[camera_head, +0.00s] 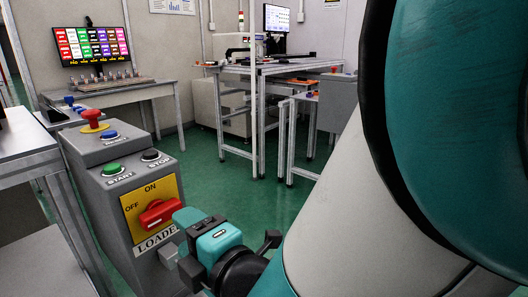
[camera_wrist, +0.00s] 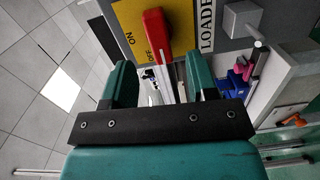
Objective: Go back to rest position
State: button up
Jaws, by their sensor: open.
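My gripper (camera_wrist: 160,78) is open, with its two teal fingers apart and nothing between the tips in the wrist view. It is in front of the grey loader control box (camera_head: 112,207). The red rotary switch (camera_wrist: 153,32) lies ahead of the fingers on a yellow ON/OFF plate (camera_wrist: 127,17). In the head view the red switch (camera_head: 158,213) is just left of my teal gripper body. I cannot tell the exact gap between them. My large teal and white arm covers the right side of the head view.
The box top carries a red emergency button (camera_head: 93,118), a blue button (camera_head: 109,137), a green start button (camera_head: 111,169) and a dark stop button (camera_head: 151,155). A grey table (camera_head: 20,152) stands at left. Benches with screens stand behind. Green floor (camera_head: 213,185) is clear between.

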jog(key=w+d+m+h, duration=0.4)
jog(key=d+m, duration=0.2)
jog(key=d, duration=0.1)
jog(key=w+d+m+h, duration=0.4)
jog(key=d+m, duration=0.2)
jog(key=d, duration=0.2)
jog(key=s+d+f+m+g+h, duration=0.2)
jog(key=s+d+m+g, duration=0.1)
jog(key=d+m, duration=0.35)
jog(key=s+d+r+m+g, duration=0.1)
jog(key=s+d+r+g, duration=0.2)
jog(key=s, duration=0.5)
jog(key=s+d+r+m+g, duration=0.1)
jog(key=s+d+g, duration=0.2)
jog(key=s+g, duration=0.3)
notch_tip(320, 180, up, 20)
jog(key=s+p, duration=0.2)
jog(key=p, duration=1.7)
jog(key=shift+s+t+y, duration=0.15)
jog(key=shift+t+y, duration=0.15)
jog(key=shift+y, duration=0.1)
jog(key=shift+d+f, duration=0.1)
